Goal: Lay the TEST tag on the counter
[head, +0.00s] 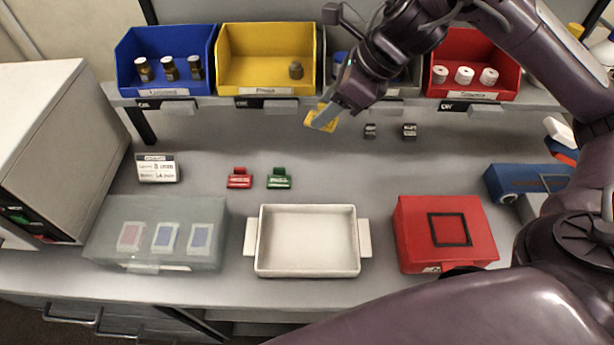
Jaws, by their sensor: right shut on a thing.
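My right gripper (326,117) reaches in from the upper right and is shut on a small yellow tag (312,116). The tag is tilted and partly hidden by the fingers, and I cannot read any word on it. It appears above the back of the grey counter (330,180), in front of the yellow bin; its exact height is hard to tell. A red tag (239,179) and a green tag (279,179) stand on the counter to the left. My left gripper is not in view.
A white tray (308,269) stands at front centre, between a translucent case (110,235) and a red box (410,225). A small sign (157,168) stands left. Blue (150,40), yellow (240,40) and red (470,42) bins line the shelf. The middle counter is clear.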

